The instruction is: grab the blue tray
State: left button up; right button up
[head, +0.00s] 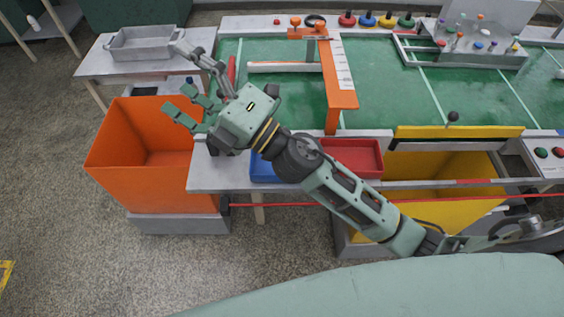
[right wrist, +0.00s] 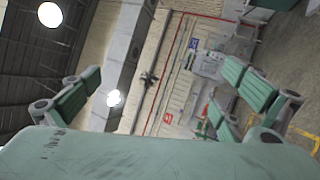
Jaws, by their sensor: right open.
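The blue tray (head: 262,173) sits on the near ledge of the light work table in the head view. It is left of a red tray (head: 352,157). My right forearm and wrist pass over the blue tray and hide much of it. My right gripper (head: 188,106) is above and to the left of the blue tray, over the area of the orange bin, with its fingers spread and nothing between them. In the right wrist view its fingers (right wrist: 160,100) are wide apart and face the wall and ceiling, with no tray there. My left gripper is not in view.
An orange bin (head: 110,150) stands left of the table and a yellow bin (head: 440,170) to the right. A grey tray (head: 142,42) rests on a side table. An orange frame (head: 338,75) rises from the green tabletop. Floor at lower left is clear.

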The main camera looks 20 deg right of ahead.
jog(key=s+a+f+n+g+y, duration=0.1)
jog(key=s+a+f+n+g, duration=0.7)
jog(key=n+g, duration=0.75)
notch_tip(320, 180, down, 9)
jog(key=d+n+g+h, duration=0.1)
jog(key=d+n+h, duration=0.1)
jog(key=n+h, duration=0.4)
jog(key=w+d+f+h, duration=0.3)
jog(key=d+h, duration=0.1)
jog(key=d, duration=0.4)
jog(key=w+d+f+n+h, duration=0.1)
jog(key=w+d+f+h, duration=0.2)
jog(key=d, duration=0.5)
jog(key=w+d+f+h, duration=0.2)
jog(key=w+d+h, duration=0.1)
jog(key=d+h, duration=0.3)
jog(key=shift+t+y, duration=0.45)
jog(key=shift+y, duration=0.15)
jog(key=f, duration=0.2)
jog(key=d+f+p, duration=0.1)
jog(key=f, duration=0.1)
jog(key=f+p, duration=0.1)
jog(key=f, duration=0.1)
jog(key=shift+s+d+f, duration=0.3)
jog(key=shift+d+f, duration=0.1)
jog(key=shift+w+f, duration=0.1)
jog(key=shift+f, duration=0.2)
jog(key=shift+c, duration=0.5)
